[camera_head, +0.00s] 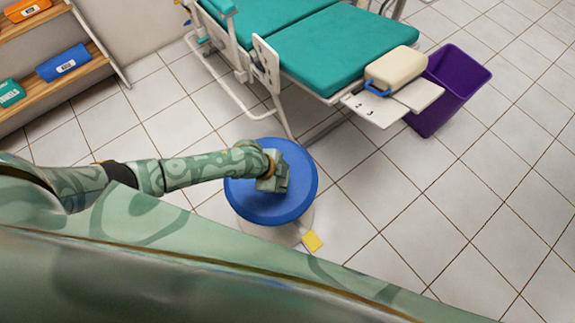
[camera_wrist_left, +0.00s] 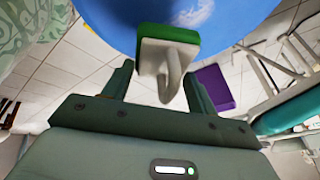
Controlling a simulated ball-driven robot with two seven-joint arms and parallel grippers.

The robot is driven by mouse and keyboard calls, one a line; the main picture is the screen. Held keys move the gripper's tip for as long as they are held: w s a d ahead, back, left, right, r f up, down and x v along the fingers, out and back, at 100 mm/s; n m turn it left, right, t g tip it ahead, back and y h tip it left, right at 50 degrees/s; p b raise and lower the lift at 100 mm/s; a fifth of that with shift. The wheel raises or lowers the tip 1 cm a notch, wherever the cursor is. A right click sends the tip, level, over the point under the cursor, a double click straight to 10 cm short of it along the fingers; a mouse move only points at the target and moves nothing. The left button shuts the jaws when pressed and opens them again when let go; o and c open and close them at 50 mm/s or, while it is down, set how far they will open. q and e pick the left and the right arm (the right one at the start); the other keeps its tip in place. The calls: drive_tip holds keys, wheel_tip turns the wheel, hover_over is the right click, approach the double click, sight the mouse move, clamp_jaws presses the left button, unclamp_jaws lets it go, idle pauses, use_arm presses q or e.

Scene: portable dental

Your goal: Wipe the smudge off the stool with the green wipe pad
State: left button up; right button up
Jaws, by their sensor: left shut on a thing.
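The blue round stool (camera_head: 300,205) stands on the floor in front of me, and its seat also fills the top of the left wrist view (camera_wrist_left: 100,15). A pale whitish-blue smudge (camera_wrist_left: 197,10) shows on the seat there, close to the pad's edge. My left gripper (camera_head: 275,184) is over the seat. In the left wrist view, my left gripper (camera_wrist_left: 160,72) is shut on the white handle of the green wipe pad (camera_wrist_left: 185,34). The pad faces the seat; I cannot tell if it touches. The head view hides the pad and smudge. My right gripper is not in view.
A teal dental chair (camera_head: 335,45) stands behind the stool, with a cream case (camera_head: 397,66) on its end and a purple bin (camera_head: 455,88) beside it. A yellow item (camera_head: 313,241) lies by the stool's base. Shelves (camera_head: 60,85) stand at left. Floor at right is clear.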

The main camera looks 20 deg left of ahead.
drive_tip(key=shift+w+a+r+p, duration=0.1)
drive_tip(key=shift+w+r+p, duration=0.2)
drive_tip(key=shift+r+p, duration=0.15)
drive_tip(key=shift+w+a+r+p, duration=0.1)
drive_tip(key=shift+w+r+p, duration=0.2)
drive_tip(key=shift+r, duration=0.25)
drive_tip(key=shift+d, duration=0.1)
